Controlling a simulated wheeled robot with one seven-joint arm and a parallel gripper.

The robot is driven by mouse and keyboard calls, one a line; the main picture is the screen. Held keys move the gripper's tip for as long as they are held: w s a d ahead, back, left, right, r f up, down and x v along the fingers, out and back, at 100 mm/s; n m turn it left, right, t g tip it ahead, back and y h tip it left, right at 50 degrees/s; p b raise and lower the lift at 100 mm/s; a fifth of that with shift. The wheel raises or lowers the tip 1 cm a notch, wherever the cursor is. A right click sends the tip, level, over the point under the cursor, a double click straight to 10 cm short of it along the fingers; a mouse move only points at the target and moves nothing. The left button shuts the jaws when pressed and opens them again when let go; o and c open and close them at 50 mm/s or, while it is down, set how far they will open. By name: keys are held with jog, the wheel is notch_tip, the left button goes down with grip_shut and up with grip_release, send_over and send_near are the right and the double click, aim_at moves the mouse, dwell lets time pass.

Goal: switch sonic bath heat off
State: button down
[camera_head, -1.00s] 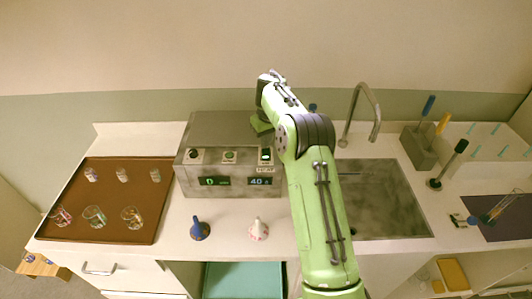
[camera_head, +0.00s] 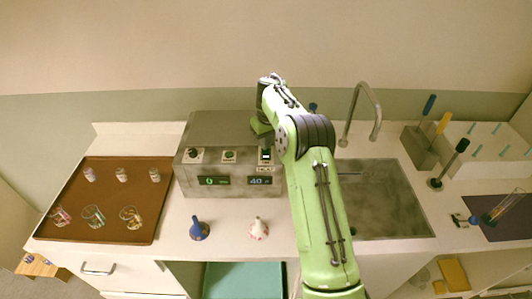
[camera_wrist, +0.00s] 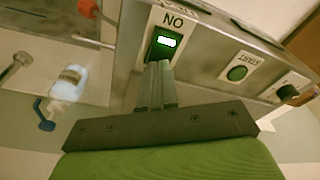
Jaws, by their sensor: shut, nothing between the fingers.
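The sonic bath (camera_head: 225,128) is a grey metal box at the back middle of the counter. Its front has two green displays reading about 0 and 40. The heat switch (camera_head: 265,156) is a dark rocker at the front's right end; in the wrist view the rocker (camera_wrist: 163,44) shows a lit pale patch beside an upside-down ON label. My gripper (camera_wrist: 156,68) is shut and empty, its fingertips at the rocker's near end, seemingly touching or very close. In the head view my arm partly hides my gripper and this corner.
A green start button (camera_wrist: 237,73) and a dark knob (camera_wrist: 288,92) sit along the same panel. A blue stopper (camera_head: 199,230) and a white-pink one (camera_head: 258,229) stand in front. A sink (camera_head: 385,205) lies right; a brown tray (camera_head: 110,178) lies left.

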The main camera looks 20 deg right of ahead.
jog(key=shift+f+b, duration=0.35)
jog(key=shift+f, duration=0.25)
jog(key=shift+s, duration=0.1)
notch_tip(320, 180, up, 7)
jog(key=p, duration=0.6)
jog(key=shift+r+p, duration=0.1)
jog(key=shift+p, duration=0.25)
